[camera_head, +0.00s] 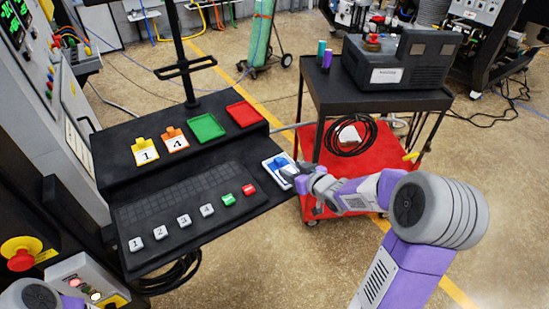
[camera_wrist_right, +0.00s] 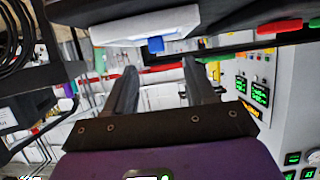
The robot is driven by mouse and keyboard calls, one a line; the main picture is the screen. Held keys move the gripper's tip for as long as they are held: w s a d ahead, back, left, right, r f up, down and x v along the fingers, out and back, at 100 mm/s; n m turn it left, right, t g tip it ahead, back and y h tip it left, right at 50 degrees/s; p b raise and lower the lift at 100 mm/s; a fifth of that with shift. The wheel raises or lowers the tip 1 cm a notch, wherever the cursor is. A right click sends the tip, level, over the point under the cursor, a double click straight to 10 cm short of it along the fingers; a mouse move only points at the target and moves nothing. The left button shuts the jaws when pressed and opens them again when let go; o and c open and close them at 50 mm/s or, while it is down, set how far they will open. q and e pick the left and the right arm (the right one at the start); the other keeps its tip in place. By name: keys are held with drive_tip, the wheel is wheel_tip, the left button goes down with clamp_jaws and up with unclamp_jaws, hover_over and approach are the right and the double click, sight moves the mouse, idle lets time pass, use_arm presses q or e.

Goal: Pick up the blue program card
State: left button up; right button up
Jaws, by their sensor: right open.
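The blue program card (camera_head: 279,163) lies on a white tray (camera_head: 267,161) at the right end of the black console. In the right wrist view, a small blue part (camera_wrist_right: 156,44) shows at the edge of a white slab (camera_wrist_right: 145,27), near the top and beyond the fingertips. My right gripper (camera_head: 297,178) is at the card's right side, very close; whether it touches cannot be told. In the wrist view its two fingers (camera_wrist_right: 160,68) stand apart with nothing held between them. The gripper partly hides the near right side of the tray. My left gripper is out of view.
A yellow card 1 (camera_head: 145,152), an orange card 4 (camera_head: 174,138), a green tray (camera_head: 206,128) and a red tray (camera_head: 244,114) are on the raised shelf. Numbered buttons (camera_head: 184,221) sit below. A black cart (camera_head: 335,95) with a red lower shelf stands close right of the console.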

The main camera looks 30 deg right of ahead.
sight(281, 162)
drive_tip(key=shift+x, duration=0.95)
drive_tip(key=b+x, duration=0.1)
drive_tip(key=x, duration=0.4)
drive_tip(key=shift+d, duration=0.25)
clamp_jaws()
